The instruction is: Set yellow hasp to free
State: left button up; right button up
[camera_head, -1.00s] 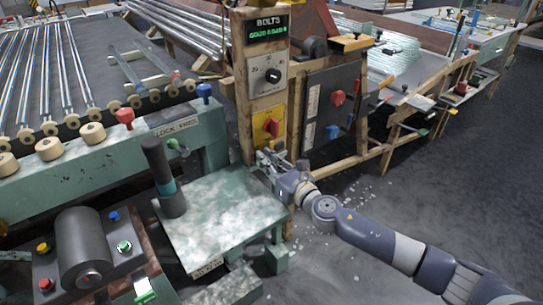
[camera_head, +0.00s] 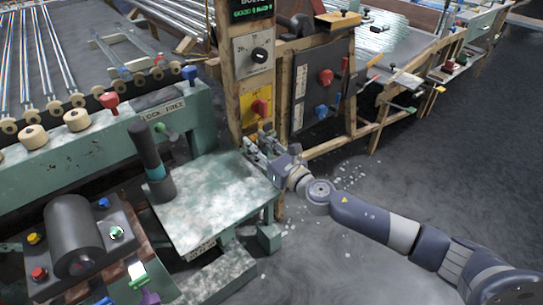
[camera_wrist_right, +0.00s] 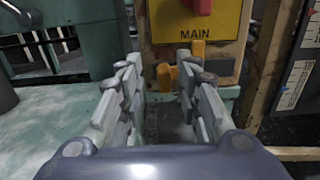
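In the right wrist view, a small yellow-orange piece (camera_wrist_right: 168,76), likely the yellow hasp, sits on the wood below the yellow MAIN plate (camera_wrist_right: 185,33). A taller part of the same colour stands at its right, partly behind a fingertip. My right gripper (camera_wrist_right: 164,82) is open and empty, its fingers on either side of the piece's lower part and short of it. In the head view my right gripper (camera_head: 260,148) is at the foot of the wooden post, and the hasp cannot be made out there. My left gripper is not in view.
A red knob (camera_head: 260,108) is on the MAIN plate just above my right gripper. The green-topped table (camera_head: 215,205) lies below and left, with a dark upright handle (camera_head: 150,160) at its left. A dark panel (camera_head: 322,85) stands right of the post. Open floor lies right.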

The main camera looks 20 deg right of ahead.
jog(key=v, duration=1)
jog(key=shift+s, duration=0.2)
